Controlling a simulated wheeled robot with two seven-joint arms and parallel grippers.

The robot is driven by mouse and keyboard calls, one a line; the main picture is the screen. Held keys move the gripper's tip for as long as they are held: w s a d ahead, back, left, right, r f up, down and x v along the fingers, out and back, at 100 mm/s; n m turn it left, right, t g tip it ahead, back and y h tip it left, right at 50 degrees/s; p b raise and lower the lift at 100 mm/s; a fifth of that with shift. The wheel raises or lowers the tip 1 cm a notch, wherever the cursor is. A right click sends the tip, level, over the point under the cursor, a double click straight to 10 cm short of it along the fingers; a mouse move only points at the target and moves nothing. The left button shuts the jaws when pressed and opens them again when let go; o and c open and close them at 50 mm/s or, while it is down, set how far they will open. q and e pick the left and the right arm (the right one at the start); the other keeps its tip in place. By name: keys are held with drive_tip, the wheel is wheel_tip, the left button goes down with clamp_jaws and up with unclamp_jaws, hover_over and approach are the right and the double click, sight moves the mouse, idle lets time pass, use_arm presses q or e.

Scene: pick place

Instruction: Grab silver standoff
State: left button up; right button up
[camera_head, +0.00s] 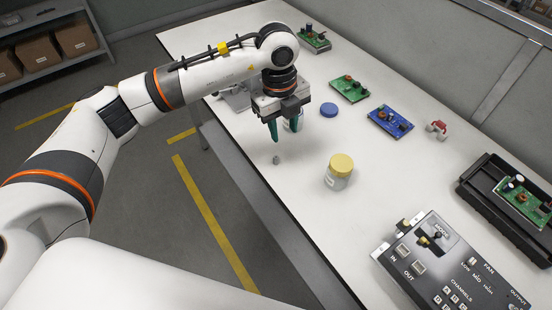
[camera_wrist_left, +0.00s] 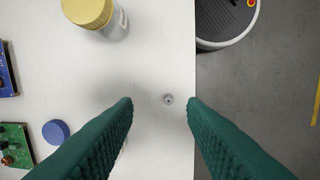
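The silver standoff (camera_head: 276,159) is a small grey piece on the white table, near its left edge. In the left wrist view the standoff (camera_wrist_left: 168,99) lies between the lines of the two green fingers, a little nearer the right fingertip. My left gripper (camera_head: 284,135) is open and empty, pointing down above the table close to the standoff. Its fingertips (camera_wrist_left: 160,101) are well apart in the left wrist view. No contact with the standoff shows. My right gripper is not in view.
A jar with a yellow lid (camera_head: 339,171) stands right of the standoff. A blue lid (camera_head: 329,110), a green circuit board (camera_head: 350,89) and a blue circuit board (camera_head: 391,121) lie farther back. A control panel (camera_head: 450,265) and black tray (camera_head: 482,190) are at right. The table edge is close by.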

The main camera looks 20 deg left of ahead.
use_arm(q)
drive_tip(key=a+y, duration=0.1)
drive_tip(key=a, duration=0.1)
hover_over(276, 157)
drive_tip(key=shift+n, duration=0.4)
wheel_tip(276, 157, down, 6)
drive_tip(key=shift+s+r+p, duration=0.1)
drive_tip(key=shift+r+p, duration=0.05)
drive_tip(key=shift+p, duration=0.3)
drive_tip(key=shift+f+p, duration=0.55)
drive_tip(key=shift+f, duration=2.3)
clamp_jaws()
